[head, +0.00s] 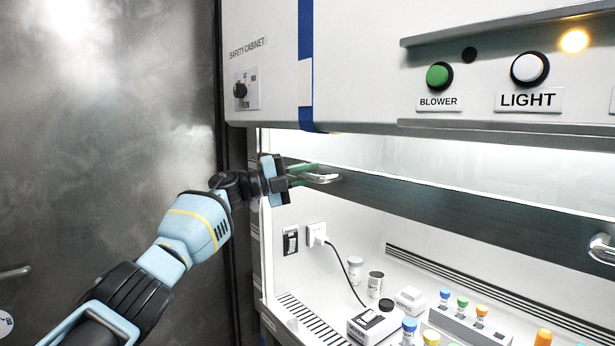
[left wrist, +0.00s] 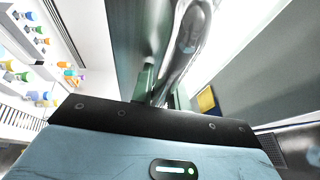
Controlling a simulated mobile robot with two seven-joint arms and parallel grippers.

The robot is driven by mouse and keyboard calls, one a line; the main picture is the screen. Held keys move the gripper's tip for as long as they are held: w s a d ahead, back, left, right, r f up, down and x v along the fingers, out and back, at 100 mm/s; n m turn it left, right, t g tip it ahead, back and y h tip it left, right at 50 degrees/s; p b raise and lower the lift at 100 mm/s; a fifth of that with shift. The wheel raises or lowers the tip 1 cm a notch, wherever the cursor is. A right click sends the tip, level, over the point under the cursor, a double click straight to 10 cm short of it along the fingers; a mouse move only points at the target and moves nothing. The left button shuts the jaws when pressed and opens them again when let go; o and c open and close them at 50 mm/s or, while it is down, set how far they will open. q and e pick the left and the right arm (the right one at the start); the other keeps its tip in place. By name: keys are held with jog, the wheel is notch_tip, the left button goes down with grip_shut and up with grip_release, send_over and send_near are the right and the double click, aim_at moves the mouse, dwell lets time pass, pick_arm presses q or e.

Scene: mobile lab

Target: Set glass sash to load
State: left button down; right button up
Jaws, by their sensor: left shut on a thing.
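The glass sash of the safety cabinet has a dark lower rail (head: 450,216) that slopes across the opening in the head view. The sash stands part-way up, with the lit work area open below the rail. A metal handle (head: 322,178) sits at the left end of the rail, and another handle (head: 602,248) is at the right edge. My left gripper (head: 308,174) is shut on the left handle. In the left wrist view the handle (left wrist: 190,45) runs up from between the fingers, which are partly hidden. My right gripper is out of view.
Inside the cabinet stand a small white device (head: 375,325), several capped bottles and a tube rack (head: 468,326). Above are a green blower button (head: 439,76), a white light button (head: 529,69) and a knob (head: 240,90).

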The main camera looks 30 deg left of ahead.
pick_arm(q)
jog(key=shift+a, duration=0.1)
jog(key=c, duration=1.8)
grip_release()
jog(key=shift+o, duration=0.8)
jog(key=shift+w+f, duration=0.1)
jog(key=shift+w, duration=0.05)
jog(key=shift+v, duration=4)
